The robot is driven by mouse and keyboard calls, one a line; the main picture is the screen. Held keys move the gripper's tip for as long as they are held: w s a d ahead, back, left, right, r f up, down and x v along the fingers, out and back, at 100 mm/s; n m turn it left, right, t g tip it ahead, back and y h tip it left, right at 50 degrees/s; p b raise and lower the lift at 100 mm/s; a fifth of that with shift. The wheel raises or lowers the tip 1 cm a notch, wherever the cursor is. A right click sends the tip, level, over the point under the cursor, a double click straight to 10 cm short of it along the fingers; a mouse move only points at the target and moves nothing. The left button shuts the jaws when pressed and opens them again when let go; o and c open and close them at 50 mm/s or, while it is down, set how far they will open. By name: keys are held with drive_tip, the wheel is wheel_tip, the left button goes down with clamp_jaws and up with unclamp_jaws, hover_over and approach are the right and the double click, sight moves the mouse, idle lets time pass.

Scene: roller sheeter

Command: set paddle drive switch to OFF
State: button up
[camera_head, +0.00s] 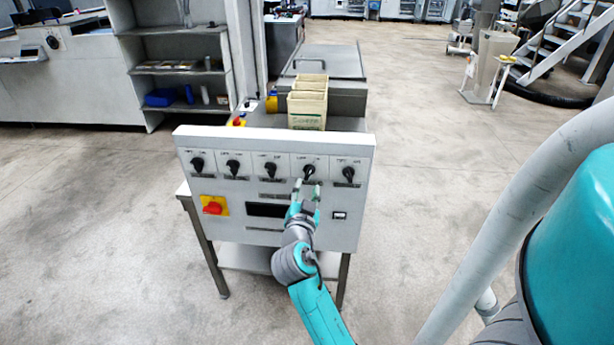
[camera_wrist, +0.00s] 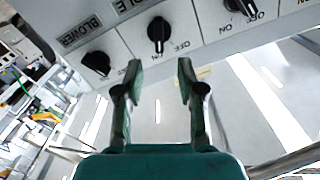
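The paddle drive switch is a black rotary knob (camera_head: 309,172), fourth from the left on the light grey control panel (camera_head: 230,190). In the wrist view this knob (camera_wrist: 158,32) sits below a partly cut-off label ending in "DLE", with OFF and ON marks beside it. My gripper (camera_head: 307,188) is in front of the panel, just below this knob. In the wrist view my gripper (camera_wrist: 160,68) is open and empty, its green fingers spread to either side below the knob and apart from it.
The blower knob (camera_wrist: 97,62) is close by, at left in the wrist view and rightmost on the panel in the head view. A red emergency stop (camera_head: 213,206) on yellow, a dark display (camera_head: 266,210) and other knobs share the panel. Boxes (camera_head: 307,105) stand behind it.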

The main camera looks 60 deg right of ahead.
sight(310, 173)
drive_tip(key=x, duration=0.7)
drive_tip(key=shift+c, duration=0.2)
clamp_jaws()
